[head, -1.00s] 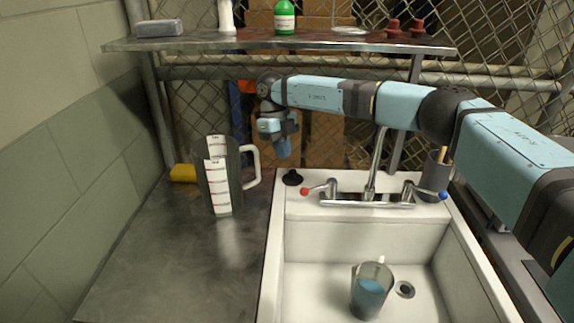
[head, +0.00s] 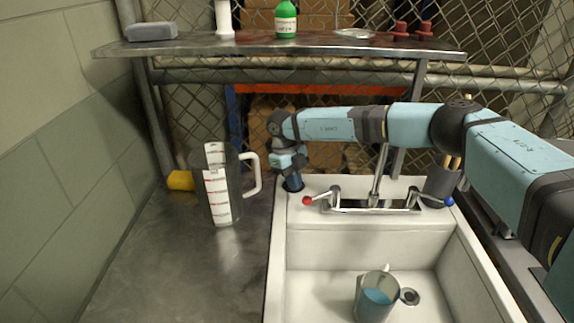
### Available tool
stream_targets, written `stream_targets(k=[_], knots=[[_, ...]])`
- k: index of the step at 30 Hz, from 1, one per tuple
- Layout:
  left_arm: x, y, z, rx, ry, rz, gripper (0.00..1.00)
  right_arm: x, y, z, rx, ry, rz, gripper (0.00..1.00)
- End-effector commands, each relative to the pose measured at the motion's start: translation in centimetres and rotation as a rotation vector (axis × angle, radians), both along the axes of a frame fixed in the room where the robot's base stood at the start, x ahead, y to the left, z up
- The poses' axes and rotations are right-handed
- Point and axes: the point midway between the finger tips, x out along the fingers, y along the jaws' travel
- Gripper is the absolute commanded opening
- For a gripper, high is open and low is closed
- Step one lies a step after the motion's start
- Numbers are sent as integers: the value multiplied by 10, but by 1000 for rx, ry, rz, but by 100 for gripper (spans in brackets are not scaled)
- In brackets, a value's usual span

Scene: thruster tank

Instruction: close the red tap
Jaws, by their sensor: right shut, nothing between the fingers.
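The red tap (head: 308,200) is the red-tipped lever on the left side of the chrome faucet (head: 372,204) at the back of the white sink. Its lever points out to the left. My right gripper (head: 294,186) is shut and empty. It points down at the sink's back left corner, just left of the red tip and slightly behind it. Its fingertips are small in view, and I cannot tell whether they touch anything. The black stopper at that corner is now mostly hidden by the gripper. My left gripper is not in view.
A blue-tipped lever (head: 448,201) is on the faucet's right. A cup with blue liquid (head: 376,297) stands in the sink (head: 345,248). A measuring jug (head: 221,185) and yellow sponge (head: 181,180) are on the left counter. A metal shelf (head: 280,45) hangs above my arm.

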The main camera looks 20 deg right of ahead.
Motion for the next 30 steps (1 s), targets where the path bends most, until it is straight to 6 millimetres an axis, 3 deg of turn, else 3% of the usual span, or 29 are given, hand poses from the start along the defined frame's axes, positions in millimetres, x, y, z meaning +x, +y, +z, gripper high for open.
stream_targets(k=[7,30], knots=[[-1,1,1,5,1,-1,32,-19,-6,-3,0,0,0,0],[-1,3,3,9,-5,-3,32,-19,-13,-4,0,2,55,0]])
